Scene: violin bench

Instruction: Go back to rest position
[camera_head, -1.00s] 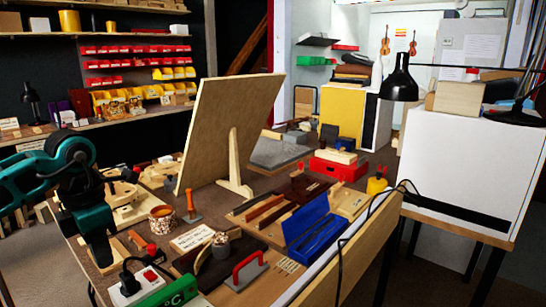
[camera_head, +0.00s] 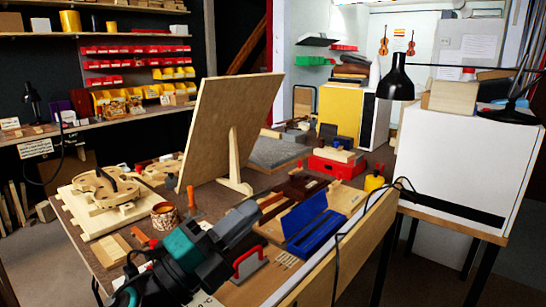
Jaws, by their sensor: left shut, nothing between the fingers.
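My left gripper (camera_head: 243,224), dark grey on a teal and black arm, is low in the head view, left of centre. It is shut and empty, and its tip points up and to the right over the bench. It covers part of the bench, including the sign and dark wooden block there. My right gripper is not in view.
The workbench (camera_head: 75,208) carries a violin body in a wooden form (camera_head: 105,190), an upright board (camera_head: 225,130), a patterned pot (camera_head: 164,215), a red-handled tool (camera_head: 247,260), an open blue case (camera_head: 312,225) and a red box (camera_head: 337,167). A white cabinet (camera_head: 460,160) stands right.

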